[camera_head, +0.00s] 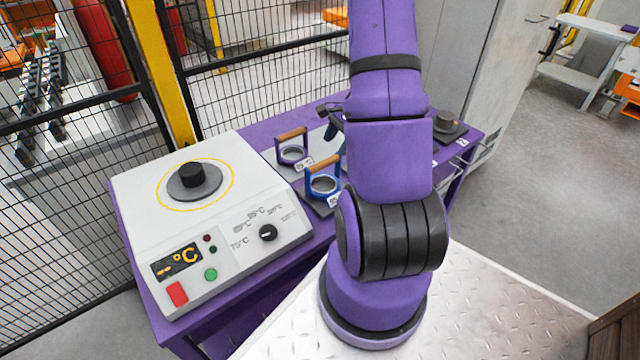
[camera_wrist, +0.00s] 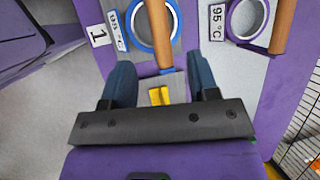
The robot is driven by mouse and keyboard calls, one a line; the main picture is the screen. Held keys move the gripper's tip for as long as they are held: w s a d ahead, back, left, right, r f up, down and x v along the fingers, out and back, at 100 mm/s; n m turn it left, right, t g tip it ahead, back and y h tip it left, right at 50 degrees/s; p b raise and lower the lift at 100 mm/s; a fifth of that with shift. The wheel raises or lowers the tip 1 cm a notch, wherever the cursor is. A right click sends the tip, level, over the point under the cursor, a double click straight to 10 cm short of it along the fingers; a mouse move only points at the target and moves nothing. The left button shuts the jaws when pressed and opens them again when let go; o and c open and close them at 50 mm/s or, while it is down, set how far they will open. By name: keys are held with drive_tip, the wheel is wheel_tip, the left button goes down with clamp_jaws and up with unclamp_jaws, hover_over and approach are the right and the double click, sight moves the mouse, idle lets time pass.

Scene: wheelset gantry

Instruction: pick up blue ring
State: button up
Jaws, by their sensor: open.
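The blue ring (camera_head: 324,196) stands on a grey plate on the purple table, with a blue frame and a brown handle across its top. In the wrist view the blue ring (camera_wrist: 179,32) is at the top centre, its brown handle crossing the view lengthwise. My gripper (camera_wrist: 162,75) is open and empty, with its two dark blue fingers apart. The near end of the handle shows between and just beyond the fingertips. I cannot tell the height gap. In the head view my arm hides most of the gripper.
A purple ring (camera_head: 292,152) with a brown handle stands close behind; it also shows in the wrist view (camera_wrist: 232,22) beside a 95 °C label. A white heater unit (camera_head: 210,210) stands left on the table. A mesh fence (camera_head: 270,60) runs behind.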

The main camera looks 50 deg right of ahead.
sight(326, 160)
drive_tip(key=x, duration=0.8)
drive_tip(key=shift+a, duration=0.15)
drive_tip(key=shift+r, duration=0.1)
clamp_jaws()
